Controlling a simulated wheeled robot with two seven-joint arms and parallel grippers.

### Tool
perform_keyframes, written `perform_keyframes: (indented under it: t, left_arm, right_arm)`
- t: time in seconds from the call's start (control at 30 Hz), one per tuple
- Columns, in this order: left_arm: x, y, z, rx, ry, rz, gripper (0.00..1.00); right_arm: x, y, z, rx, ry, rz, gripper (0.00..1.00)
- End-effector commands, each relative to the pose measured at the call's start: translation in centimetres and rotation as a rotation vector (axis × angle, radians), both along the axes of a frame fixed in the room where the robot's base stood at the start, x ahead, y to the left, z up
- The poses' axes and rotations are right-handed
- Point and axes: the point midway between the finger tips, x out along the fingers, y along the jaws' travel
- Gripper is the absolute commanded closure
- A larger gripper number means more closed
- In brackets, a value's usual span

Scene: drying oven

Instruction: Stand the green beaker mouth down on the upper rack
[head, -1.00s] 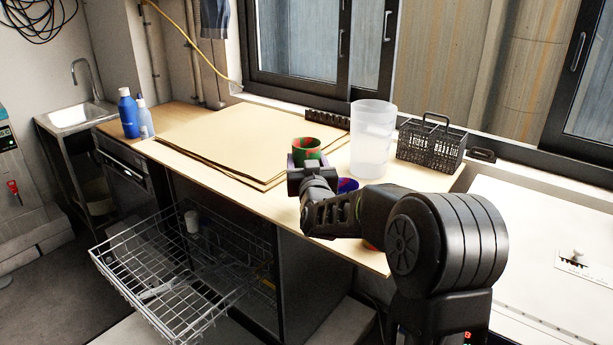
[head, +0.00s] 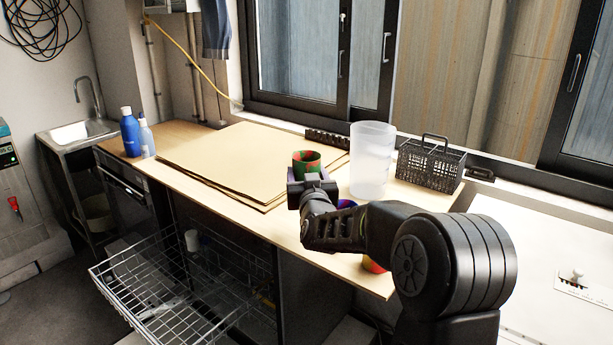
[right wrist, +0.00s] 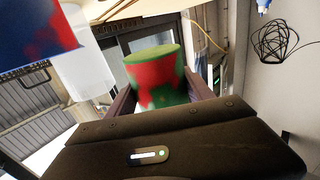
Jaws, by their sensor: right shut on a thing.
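The green beaker (head: 307,161), green with red patches, is above the wooden counter, left of the tall translucent container. My right gripper (head: 311,181) is shut on it, and it stays roughly upright. In the right wrist view the beaker (right wrist: 158,76) sits between the two fingers (right wrist: 160,97). Whether its base clears the counter is hidden by the gripper. The upper rack (head: 130,302) is a pulled-out wire basket below the counter at the lower left, apart from the gripper. My left gripper is not in view.
A tall translucent container (head: 371,160) and a black basket (head: 430,165) stand right of the gripper. A blue-and-red beaker (head: 346,204) is partly behind my arm. A pale cup (head: 192,240) is in the dishwasher. Brown sheets (head: 230,160) cover the counter's middle.

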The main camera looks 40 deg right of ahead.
Motion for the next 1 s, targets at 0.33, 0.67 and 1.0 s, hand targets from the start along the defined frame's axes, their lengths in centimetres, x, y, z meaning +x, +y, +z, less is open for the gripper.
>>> perform_keyframes:
  t: [0.33,0.67,1.0]
  left_arm:
    - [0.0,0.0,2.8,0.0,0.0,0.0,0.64]
    - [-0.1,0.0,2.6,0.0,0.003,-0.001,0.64]
    - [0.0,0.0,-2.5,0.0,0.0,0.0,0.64]
  right_arm:
    - [0.0,0.0,3.5,0.0,-0.001,0.0,0.78]
    - [0.0,0.0,3.4,0.001,-0.002,0.0,0.78]
    - [-0.1,-0.1,2.6,0.303,-0.172,0.0,0.78]
